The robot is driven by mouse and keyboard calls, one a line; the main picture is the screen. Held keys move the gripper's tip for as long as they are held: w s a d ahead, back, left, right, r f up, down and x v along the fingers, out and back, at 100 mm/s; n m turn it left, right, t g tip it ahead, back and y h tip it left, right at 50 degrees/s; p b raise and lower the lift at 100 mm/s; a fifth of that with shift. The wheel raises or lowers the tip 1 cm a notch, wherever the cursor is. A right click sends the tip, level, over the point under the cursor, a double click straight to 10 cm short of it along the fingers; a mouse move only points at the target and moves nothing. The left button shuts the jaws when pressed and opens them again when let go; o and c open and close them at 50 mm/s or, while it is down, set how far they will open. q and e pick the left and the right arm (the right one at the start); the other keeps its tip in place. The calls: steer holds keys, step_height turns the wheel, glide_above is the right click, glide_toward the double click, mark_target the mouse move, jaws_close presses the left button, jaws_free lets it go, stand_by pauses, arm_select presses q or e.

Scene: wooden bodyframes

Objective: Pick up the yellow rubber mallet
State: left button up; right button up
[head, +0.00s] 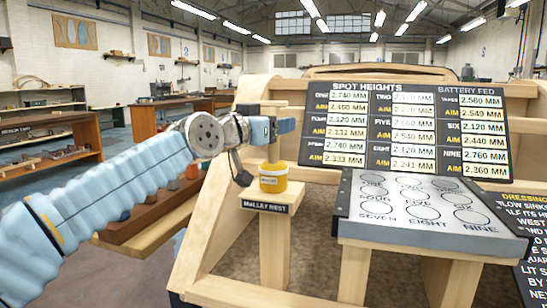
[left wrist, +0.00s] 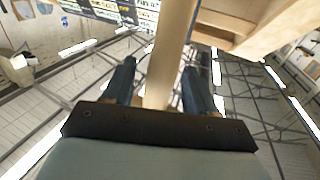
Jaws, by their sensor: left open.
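My left gripper (head: 284,126) is at the upper part of the handle, above the yellow head. In the left wrist view the pale handle (left wrist: 170,50) runs between the two dark fingers of my left gripper (left wrist: 159,70). The fingers are open, with a gap showing on the right side of the handle. The mallet's head is not visible in that view. My right gripper is not in view.
A "Spot Heights" board (head: 395,132) stands behind and right of the mallet. A grey tray with numbered circles (head: 362,225) is at the right. The wooden bodyframe (head: 215,225) surrounds the rest. Brown workbenches (head: 165,115) stand farther back at the left.

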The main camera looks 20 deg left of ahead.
arm_select(q)
steer(key=c, duration=0.9)
steer(key=shift+c, duration=0.7)
steer(key=shift+r, duration=0.1)
